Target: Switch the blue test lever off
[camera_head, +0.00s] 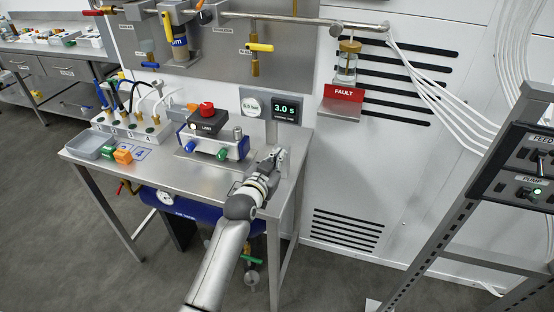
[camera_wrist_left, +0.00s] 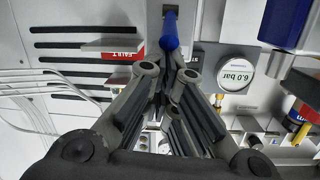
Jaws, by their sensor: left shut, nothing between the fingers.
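The blue lever (camera_wrist_left: 169,32) shows at the top of the left wrist view. Its blue handle sticks out from a grey plate with a partly hidden label. My left gripper (camera_wrist_left: 168,73) is shut and empty, with its fingertips just below the handle in that picture. I cannot tell whether they touch it. In the head view my left gripper (camera_head: 275,160) is at the right end of the steel table, in front of a small grey plate (camera_head: 284,158). I cannot make out this lever there. My right gripper is not in view.
The steel table (camera_head: 200,178) holds a block with a red button (camera_head: 206,109), a timer display (camera_head: 287,109) and a pressure gauge (camera_head: 251,106). A red FAULT sign (camera_head: 343,93) is on the wall, right of the gripper. A rack with switches (camera_head: 520,165) stands at the right.

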